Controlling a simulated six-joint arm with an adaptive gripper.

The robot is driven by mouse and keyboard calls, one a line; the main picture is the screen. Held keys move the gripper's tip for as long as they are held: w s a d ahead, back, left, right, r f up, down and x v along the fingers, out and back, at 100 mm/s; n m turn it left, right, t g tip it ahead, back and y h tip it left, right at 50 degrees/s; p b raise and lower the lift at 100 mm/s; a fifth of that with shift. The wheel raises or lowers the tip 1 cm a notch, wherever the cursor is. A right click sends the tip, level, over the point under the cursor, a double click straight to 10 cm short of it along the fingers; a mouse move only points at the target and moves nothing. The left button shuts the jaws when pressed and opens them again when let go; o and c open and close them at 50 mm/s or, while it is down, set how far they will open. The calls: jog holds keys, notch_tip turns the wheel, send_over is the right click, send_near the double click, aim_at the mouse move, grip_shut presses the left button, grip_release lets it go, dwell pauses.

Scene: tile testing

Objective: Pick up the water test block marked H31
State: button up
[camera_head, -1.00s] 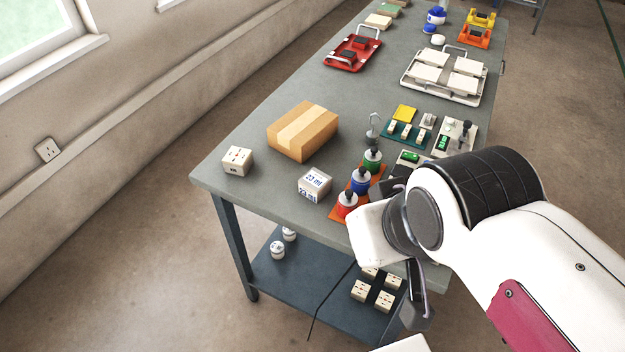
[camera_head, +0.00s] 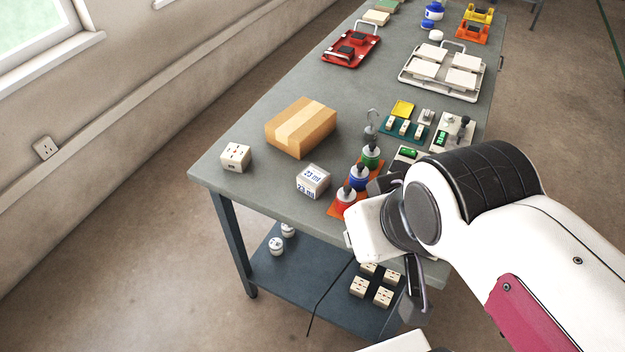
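No marking H31 can be read on any block. A pale block (camera_head: 313,181) with blue "23 ml" lettering sits on the table near its front edge. Another pale block (camera_head: 235,157) with small dark marks stands at the table's left corner. Several similar pale blocks with small marks (camera_head: 383,296) lie on the lower shelf, partly behind my arm; their lettering is too small to read. My gripper (camera_head: 414,298) hangs in front of the table's front edge, at the right of the shelf blocks. It is mostly hidden by my arm, and its opening cannot be told.
A cardboard box (camera_head: 300,127) stands on the table behind the 23 ml block. Red, blue and green bottles (camera_head: 360,178) stand on an orange mat beside that block. A white tray of tiles (camera_head: 443,70) and a red tray (camera_head: 350,48) lie farther back. White jars (camera_head: 276,246) stand on the lower shelf.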

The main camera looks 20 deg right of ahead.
jog(key=o, duration=1.2)
jog(key=shift+o, duration=0.2)
jog(key=n+g+y, duration=0.2)
jog(key=n, duration=0.5)
send_over(314, 181)
jog(key=s+d, duration=0.1)
jog(key=d, duration=0.2)
notch_tip(314, 181, down, 14)
jog(key=shift+f, duration=0.25)
